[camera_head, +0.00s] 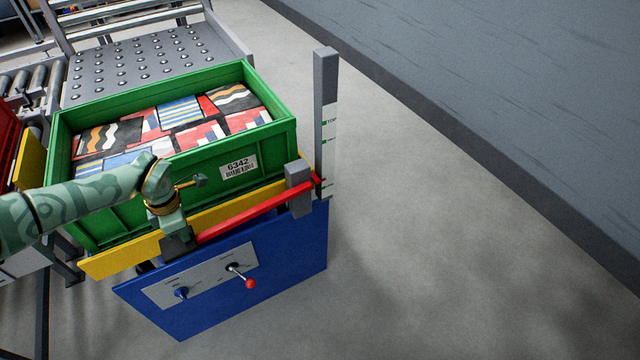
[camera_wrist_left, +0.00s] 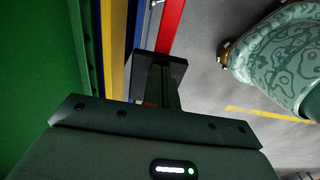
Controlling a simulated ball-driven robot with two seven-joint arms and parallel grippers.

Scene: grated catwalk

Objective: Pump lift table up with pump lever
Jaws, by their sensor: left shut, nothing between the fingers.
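The lift table carries a yellow edge plate (camera_head: 105,263) over a blue front panel (camera_head: 300,255). A short lever with a red ball knob (camera_head: 250,283) sticks out of a grey plate on this panel. A red bar (camera_head: 245,214) runs along the yellow edge to a grey block (camera_head: 299,190); it also shows in the wrist view (camera_wrist_left: 172,25). My left gripper (camera_head: 178,243) is shut and empty, at the left end of the red bar, above the control plate and apart from the red knob. Whether it touches the bar is unclear. My right gripper is out of view.
A green crate (camera_head: 200,165) full of patterned packs sits on the table, close behind my left wrist. A grey post (camera_head: 326,90) with a marked scale stands at the right corner. A blue knob (camera_head: 182,293) is on the panel. Floor at right is clear.

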